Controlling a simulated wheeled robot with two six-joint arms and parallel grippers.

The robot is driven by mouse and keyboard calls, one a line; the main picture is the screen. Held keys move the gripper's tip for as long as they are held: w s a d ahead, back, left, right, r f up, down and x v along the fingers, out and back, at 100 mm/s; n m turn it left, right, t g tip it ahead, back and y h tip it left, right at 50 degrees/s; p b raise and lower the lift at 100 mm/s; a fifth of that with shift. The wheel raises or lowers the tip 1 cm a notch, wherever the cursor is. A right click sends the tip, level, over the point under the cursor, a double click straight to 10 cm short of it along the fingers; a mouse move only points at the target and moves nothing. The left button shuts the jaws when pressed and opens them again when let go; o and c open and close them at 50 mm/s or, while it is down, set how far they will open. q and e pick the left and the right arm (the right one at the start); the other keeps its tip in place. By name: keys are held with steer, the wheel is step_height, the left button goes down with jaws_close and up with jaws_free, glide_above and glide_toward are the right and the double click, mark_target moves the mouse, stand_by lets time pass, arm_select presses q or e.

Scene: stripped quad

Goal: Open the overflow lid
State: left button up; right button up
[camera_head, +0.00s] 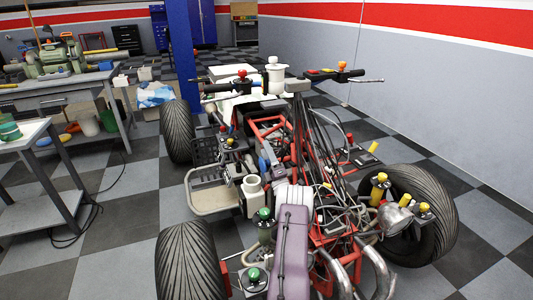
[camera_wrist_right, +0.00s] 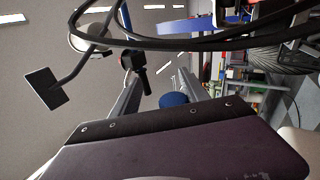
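A small white bottle (camera_head: 251,204) stands upright at the quad's left middle. Its round whitish cap (camera_head: 252,184) sits on its neck; it may be the overflow lid, but I cannot be sure. A larger white container (camera_head: 274,78) with a white top stands farther back by the handlebar. A long mauve part (camera_head: 292,250) with a dark cable reaches in at the bottom centre, close right of the bottle. A mauve surface with a dark screwed edge (camera_wrist_right: 175,145) fills the bottom of the right wrist view. My left gripper is not in view.
The stripped quad's red frame (camera_head: 270,130), hoses and yellow-capped parts crowd the middle. Its tyres (camera_head: 186,262) flank it. A workbench (camera_head: 60,85) stands at the left. A mirror stalk (camera_wrist_right: 85,60) and black cables show in the wrist view.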

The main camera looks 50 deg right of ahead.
steer(key=s+r+p, duration=0.3)
steer(key=s+r, duration=0.6)
steer(key=s, duration=0.2)
steer(key=shift+s+d+r+t, duration=0.3)
steer(key=shift+s+d, duration=0.05)
steer(key=shift+d, duration=0.05)
